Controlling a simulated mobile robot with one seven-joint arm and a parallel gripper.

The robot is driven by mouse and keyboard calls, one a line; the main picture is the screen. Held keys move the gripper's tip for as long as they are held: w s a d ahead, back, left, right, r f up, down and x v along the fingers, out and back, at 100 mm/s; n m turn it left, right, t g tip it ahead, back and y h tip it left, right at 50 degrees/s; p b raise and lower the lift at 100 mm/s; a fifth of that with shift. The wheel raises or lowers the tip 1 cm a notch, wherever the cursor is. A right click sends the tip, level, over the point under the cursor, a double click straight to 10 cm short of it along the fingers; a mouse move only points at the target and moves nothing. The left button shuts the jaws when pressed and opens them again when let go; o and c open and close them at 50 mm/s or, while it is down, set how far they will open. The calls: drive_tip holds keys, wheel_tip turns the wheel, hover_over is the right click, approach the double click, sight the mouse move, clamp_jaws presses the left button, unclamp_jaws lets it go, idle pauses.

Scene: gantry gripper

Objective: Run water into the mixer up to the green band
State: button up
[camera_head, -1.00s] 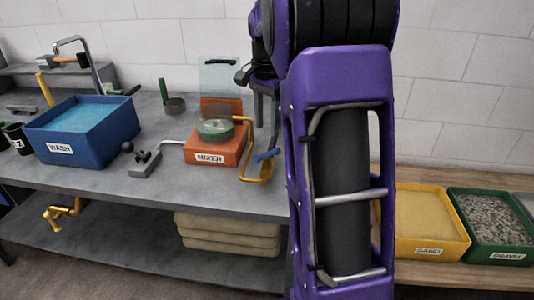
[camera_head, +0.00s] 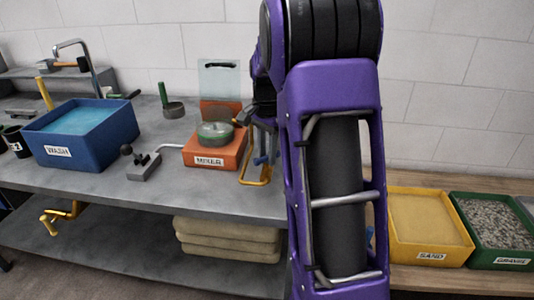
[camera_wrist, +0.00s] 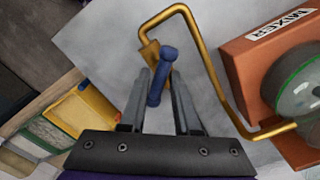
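The orange mixer (camera_head: 216,152) stands on the grey bench, its label to the front. Its round drum (camera_head: 215,133) has a green band; I cannot make out a water level in it. A brass crank (camera_head: 257,182) with a blue handle (camera_head: 262,160) is at its right side. In the wrist view the mixer (camera_wrist: 249,60) is at the right, and the crank (camera_wrist: 211,72) bends across to the blue handle (camera_wrist: 159,82). My gripper (camera_wrist: 160,88) has its two fingers on either side of this handle; I cannot tell whether they press on it. My arm partly hides the handle in the head view.
A blue wash tub (camera_head: 116,136) of water stands left, with a faucet (camera_head: 94,75) behind. A grey block with a black knob (camera_head: 143,170) sits left of the mixer. Sand (camera_head: 430,256) and gravel (camera_head: 505,262) bins stand right. Sacks (camera_head: 228,238) lie on the lower shelf.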

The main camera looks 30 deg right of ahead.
sight(267, 156)
clamp_jaws()
idle(1.1)
drive_tip(key=shift+o, duration=2.2)
unclamp_jaws()
wheel_tip(267, 156, up, 18)
drive_tip(key=p, duration=0.3)
drive_tip(key=shift+f, duration=0.25)
drive_tip(key=shift+c, duration=0.3)
